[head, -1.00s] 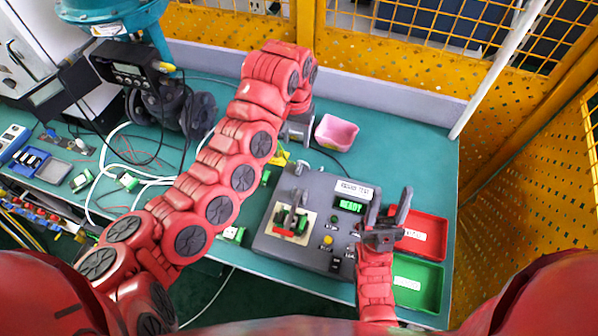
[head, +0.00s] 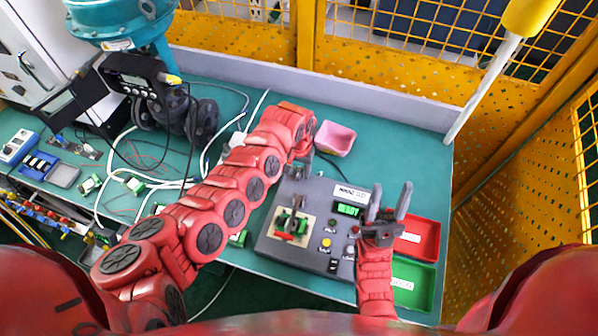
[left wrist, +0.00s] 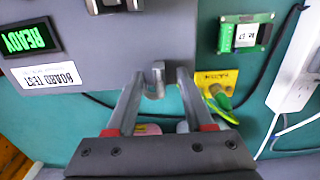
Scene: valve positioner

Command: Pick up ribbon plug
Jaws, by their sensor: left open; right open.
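No ribbon plug can be made out for certain in either view. My left gripper (left wrist: 158,82) is open over the near edge of the grey test box in the left wrist view. A small grey U-shaped piece (left wrist: 154,88) shows between its fingertips; I cannot tell whether it is the plug or touches the fingers. My right gripper (head: 389,206) is open and empty above the box's right side.
A lit READY display (head: 348,210) and a socket with a green board (head: 291,225) are on the box. Red (head: 425,228) and green (head: 425,270) trays stand to its right, a pink bin (head: 335,138) behind. A yellow tag with a green-yellow wire (left wrist: 222,98) lies near the left fingers.

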